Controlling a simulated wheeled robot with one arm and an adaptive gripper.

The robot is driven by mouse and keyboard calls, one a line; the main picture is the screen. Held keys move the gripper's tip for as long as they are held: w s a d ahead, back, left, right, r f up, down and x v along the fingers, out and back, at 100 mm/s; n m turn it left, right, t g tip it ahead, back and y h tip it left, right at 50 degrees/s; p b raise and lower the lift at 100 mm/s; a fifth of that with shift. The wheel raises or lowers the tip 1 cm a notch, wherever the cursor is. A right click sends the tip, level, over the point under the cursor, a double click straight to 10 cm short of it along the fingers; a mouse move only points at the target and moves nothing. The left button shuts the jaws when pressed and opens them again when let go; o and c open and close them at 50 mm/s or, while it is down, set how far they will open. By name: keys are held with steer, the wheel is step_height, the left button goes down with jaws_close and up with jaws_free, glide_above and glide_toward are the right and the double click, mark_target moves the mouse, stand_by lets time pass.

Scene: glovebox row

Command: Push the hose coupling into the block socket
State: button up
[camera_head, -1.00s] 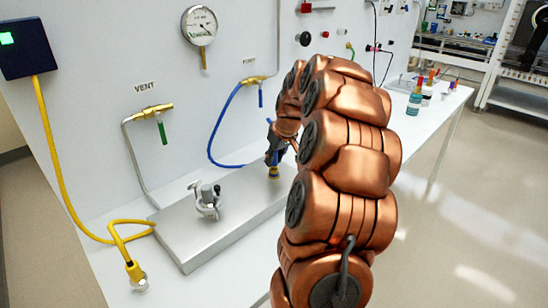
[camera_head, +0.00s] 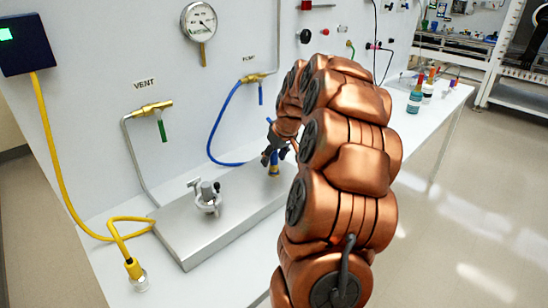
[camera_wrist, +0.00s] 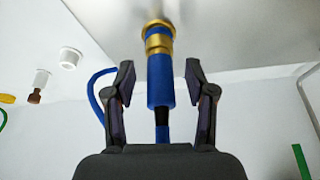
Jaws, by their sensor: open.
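The hose coupling is a blue sleeve with a brass end (camera_wrist: 160,80); it also shows in the head view (camera_head: 274,164). It stands upright at the far right end of the metal block (camera_head: 225,222). Its brass end meets a brass ring, the block socket (camera_wrist: 157,24), in the wrist view; how deep it sits I cannot tell. A blue hose (camera_head: 212,135) runs from it to the wall. My gripper (camera_wrist: 161,92) is open, one finger on each side of the sleeve with gaps between. In the head view my gripper (camera_head: 268,158) is partly hidden by my arm.
A clamp-like metal fitting (camera_head: 207,197) stands on the block. A yellow cable (camera_head: 65,190) ends at a plug (camera_head: 135,272) at left. The wall carries a gauge (camera_head: 199,20) and a VENT valve (camera_head: 153,109). Bottles (camera_head: 414,102) stand farther right on the bench.

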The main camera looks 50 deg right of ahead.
steer(key=v, duration=1.2)
stand_by(0.3)
steer(key=s+a+f+n+g+y+p, duration=0.1)
steer(key=s+a+g, duration=0.15)
steer(key=a, duration=1.05)
steer(key=s+a+f+n+g+y+p, duration=0.1)
steer(key=s+a+p, duration=0.15)
steer(key=a, duration=1.05)
steer(key=s+a+f+g, duration=0.1)
steer(key=s+a+f, duration=0.1)
steer(key=s, duration=0.4)
steer(key=s+a+f+g+h+p, duration=0.1)
steer(key=s+a+f, duration=0.1)
steer(key=s+a, duration=0.3)
steer(key=s+a+f+g, duration=0.1)
steer(key=s+a, duration=0.3)
steer(key=s, duration=0.5)
steer(key=shift+s+f, duration=0.2)
steer(key=shift+f, duration=0.3)
steer(key=shift+c, duration=0.3)
